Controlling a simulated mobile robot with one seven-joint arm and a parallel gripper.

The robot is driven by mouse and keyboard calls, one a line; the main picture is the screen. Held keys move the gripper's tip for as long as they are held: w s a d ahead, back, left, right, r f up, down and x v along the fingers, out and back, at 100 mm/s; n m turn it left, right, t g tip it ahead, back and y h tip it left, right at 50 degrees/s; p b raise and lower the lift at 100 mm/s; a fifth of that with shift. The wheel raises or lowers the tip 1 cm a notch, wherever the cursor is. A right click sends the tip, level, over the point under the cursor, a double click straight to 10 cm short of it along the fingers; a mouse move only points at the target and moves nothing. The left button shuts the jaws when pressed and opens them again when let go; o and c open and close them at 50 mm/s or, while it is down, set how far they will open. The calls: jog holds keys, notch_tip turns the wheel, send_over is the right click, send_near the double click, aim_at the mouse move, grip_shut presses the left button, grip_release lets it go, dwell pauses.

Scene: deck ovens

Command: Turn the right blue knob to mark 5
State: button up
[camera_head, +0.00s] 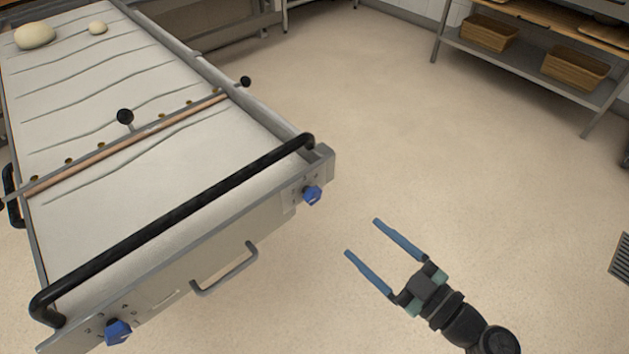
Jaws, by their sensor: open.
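The right blue knob (312,195) sits on the front panel of the loader table, near its right corner. Small marks surround it, too small to read here. A second blue knob (118,332) is at the left end of the same panel, with numbers around it. My gripper (362,237) is open and empty, its two blue fingers pointing up and left. In the picture it is to the right of and below the right knob, apart from it, with floor seen behind the fingers.
The loader table (190,180) has a black bar (180,225) along its front top edge and a grey handle (225,272) between the knobs. Pale dough balls (35,35) lie at its far end. A shelf with baskets (575,72) stands at back right. The middle floor is clear.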

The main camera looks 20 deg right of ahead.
aim_at(316, 198)
jog(key=x, duration=1.2)
jog(key=shift+w+a+f, duration=0.1)
jog(key=shift+w+a, duration=0.05)
jog(key=shift+w, duration=0.1)
grip_shut()
